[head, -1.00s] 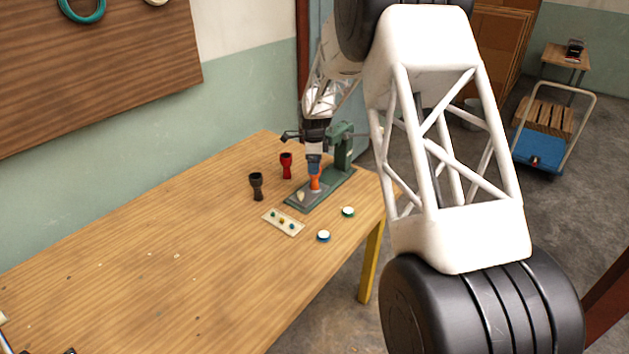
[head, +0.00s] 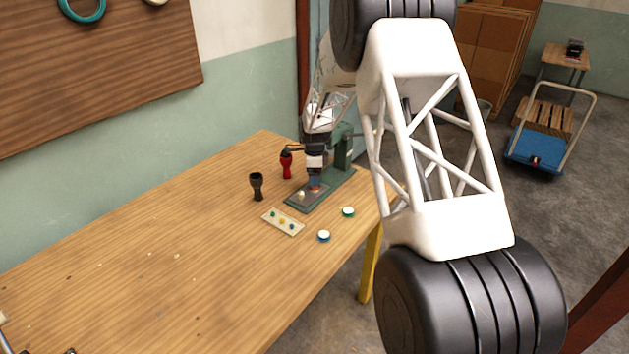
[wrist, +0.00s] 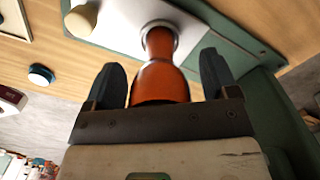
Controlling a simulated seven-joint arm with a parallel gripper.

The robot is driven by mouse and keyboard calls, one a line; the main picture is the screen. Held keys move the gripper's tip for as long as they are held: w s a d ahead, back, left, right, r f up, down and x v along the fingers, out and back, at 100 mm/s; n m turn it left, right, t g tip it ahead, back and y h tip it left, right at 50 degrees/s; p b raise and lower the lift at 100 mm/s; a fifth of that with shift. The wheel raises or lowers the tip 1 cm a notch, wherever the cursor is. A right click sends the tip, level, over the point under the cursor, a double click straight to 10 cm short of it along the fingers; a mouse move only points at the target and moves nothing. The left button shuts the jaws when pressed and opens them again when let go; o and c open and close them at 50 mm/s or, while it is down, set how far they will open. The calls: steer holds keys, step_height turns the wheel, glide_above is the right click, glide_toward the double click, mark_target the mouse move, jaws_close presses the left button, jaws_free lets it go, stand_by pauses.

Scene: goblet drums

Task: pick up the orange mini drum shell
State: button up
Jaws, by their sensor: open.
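The orange mini drum shell (wrist: 160,82) stands upright on the grey plate of the green press (head: 343,153). In the wrist view its narrow end meets a round seat on the plate, and its wider body lies between my two dark fingers. My gripper (wrist: 162,70) is open, with one finger on each side of the shell and a visible gap to both. In the head view my gripper (head: 315,180) hides most of the shell, and only a small orange part (head: 315,188) shows below it.
A red goblet drum shell (head: 287,166) stands close to the left of my gripper, and a black one (head: 257,187) further left. A small tray with coloured pieces (head: 283,222) and two round drum heads (head: 323,236) lie in front. The left tabletop is mostly clear.

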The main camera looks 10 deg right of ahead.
steer(key=c, duration=1)
steer(key=shift+r, duration=0.15)
steer(key=shift+r, duration=1.2)
steer(key=shift+s+r, duration=0.4)
steer(key=shift+r, duration=0.1)
steer(key=s, duration=0.5)
steer(key=s+r, duration=0.1)
steer(key=s, duration=0.4)
steer(key=s+d, duration=0.1)
steer(key=s, duration=0.4)
steer(key=shift+s+r, duration=0.1)
steer(key=shift+r, duration=0.05)
